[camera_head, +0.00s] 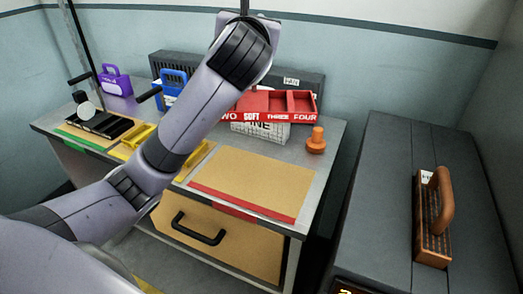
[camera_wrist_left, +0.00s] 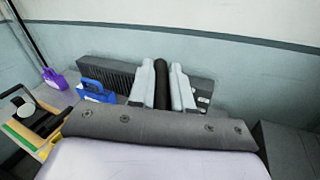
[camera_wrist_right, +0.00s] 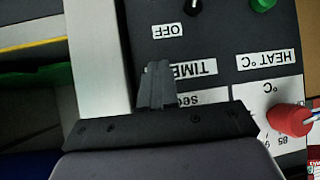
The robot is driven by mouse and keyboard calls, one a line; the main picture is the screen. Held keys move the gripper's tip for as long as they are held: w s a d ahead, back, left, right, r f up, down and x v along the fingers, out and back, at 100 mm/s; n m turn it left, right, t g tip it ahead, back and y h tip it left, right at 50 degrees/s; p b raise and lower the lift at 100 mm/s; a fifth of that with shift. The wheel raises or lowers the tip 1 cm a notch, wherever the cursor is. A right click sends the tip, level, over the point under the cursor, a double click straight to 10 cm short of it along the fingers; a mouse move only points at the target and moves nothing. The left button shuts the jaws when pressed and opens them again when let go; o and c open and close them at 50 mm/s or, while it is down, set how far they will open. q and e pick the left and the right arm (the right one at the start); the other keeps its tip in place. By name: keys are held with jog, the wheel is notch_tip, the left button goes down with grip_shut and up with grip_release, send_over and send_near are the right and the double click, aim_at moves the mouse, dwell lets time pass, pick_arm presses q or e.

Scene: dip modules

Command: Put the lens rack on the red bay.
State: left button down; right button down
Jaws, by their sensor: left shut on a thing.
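My left gripper (camera_head: 250,22) is raised above the back of the bench. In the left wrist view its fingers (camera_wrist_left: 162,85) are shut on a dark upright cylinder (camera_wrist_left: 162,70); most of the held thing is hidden. The red bay is a tan mat with a red front strip (camera_head: 240,202), and it is empty. I cannot tell for sure which thing is the lens rack; a brown slotted block with an arched handle (camera_head: 435,215) stands on the dark right-hand unit. My right gripper (camera_wrist_right: 157,85) is shut, seen only in its wrist view, over a labelled control panel.
A red divided tray (camera_head: 290,103) sits on a white box marked FINE (camera_head: 262,130). An orange knobbed piece (camera_head: 316,142) stands to its right. Blue (camera_head: 172,85) and purple (camera_head: 115,82) handled items are at the back. A black rack (camera_head: 100,123) occupies the green bay.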

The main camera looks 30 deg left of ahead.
aim_at(253, 90)
pick_arm(q)
jog(key=shift+f, duration=0.35)
notch_tip(253, 90, down, 14)
jog(key=shift+f+b, duration=0.2)
jog(key=shift+b, duration=0.9)
notch_tip(253, 90, down, 5)
jog(key=shift+r+b, duration=0.2)
jog(key=shift+b, duration=0.2)
jog(key=c, duration=1.1)
grip_release()
jog(key=shift+f, duration=0.2)
jog(key=shift+o, duration=0.2)
jog(key=shift+s+r, duration=0.1)
jog(key=shift+r, duration=0.05)
